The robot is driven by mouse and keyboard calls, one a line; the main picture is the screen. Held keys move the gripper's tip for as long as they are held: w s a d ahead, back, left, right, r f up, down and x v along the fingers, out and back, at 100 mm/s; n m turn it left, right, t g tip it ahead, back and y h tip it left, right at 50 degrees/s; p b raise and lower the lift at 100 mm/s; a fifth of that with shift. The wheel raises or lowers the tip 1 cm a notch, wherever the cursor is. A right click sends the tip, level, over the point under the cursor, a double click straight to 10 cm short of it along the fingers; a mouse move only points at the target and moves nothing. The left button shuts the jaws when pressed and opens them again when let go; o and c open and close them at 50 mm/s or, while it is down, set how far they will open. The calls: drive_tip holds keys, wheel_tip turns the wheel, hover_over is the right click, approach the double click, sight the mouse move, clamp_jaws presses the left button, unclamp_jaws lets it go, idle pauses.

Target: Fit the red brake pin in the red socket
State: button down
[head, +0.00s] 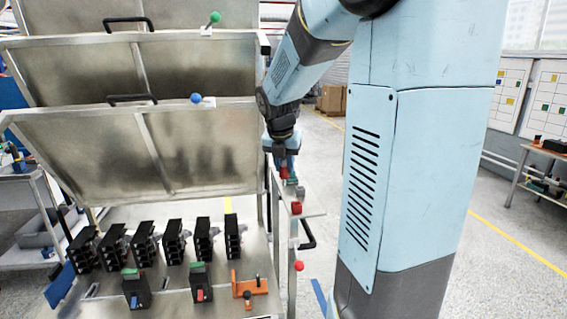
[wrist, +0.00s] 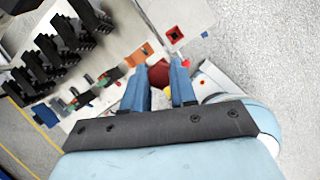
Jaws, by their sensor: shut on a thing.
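My gripper (head: 284,163) is right of the hinged metal panels, above a narrow side ledge. Its two blue fingers (wrist: 158,92) are shut on the red brake pin (wrist: 158,74), which shows dark red between them. The pin also shows as a small red patch under the fingers in the head view (head: 284,173). The red socket (wrist: 174,34) is a red square with a dark centre on a pale plate, beyond the fingertips in the wrist view. The pin is apart from it. The pin's lower end is hard to make out.
Several black breakers (head: 173,242) stand in a row on the metal bench, with an orange fixture (head: 249,287) in front. A red ball (head: 299,266) and a black handle (head: 308,234) are at the bench's right edge. Open floor lies to the right.

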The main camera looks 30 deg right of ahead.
drive_tip(key=shift+m+h, duration=0.3)
drive_tip(key=shift+m, duration=0.1)
drive_tip(key=d, duration=0.1)
drive_tip(key=w+d+f, duration=0.1)
drive_tip(key=d, duration=0.1)
drive_tip(key=w+d, duration=0.1)
drive_tip(key=d, duration=0.1)
drive_tip(key=shift+d+f, duration=0.15)
drive_tip(key=shift+d, duration=0.05)
drive_tip(key=shift+f, duration=0.1)
drive_tip(key=shift+w+f, duration=0.1)
drive_tip(key=shift+f, duration=2.7)
drive_tip(key=shift+f, duration=2)
drive_tip(key=c, duration=0.8)
unclamp_jaws()
drive_tip(key=shift+r, duration=0.1)
drive_tip(key=v, duration=1.3)
drive_tip(key=shift+a+r, duration=0.1)
drive_tip(key=shift+r, duration=0.2)
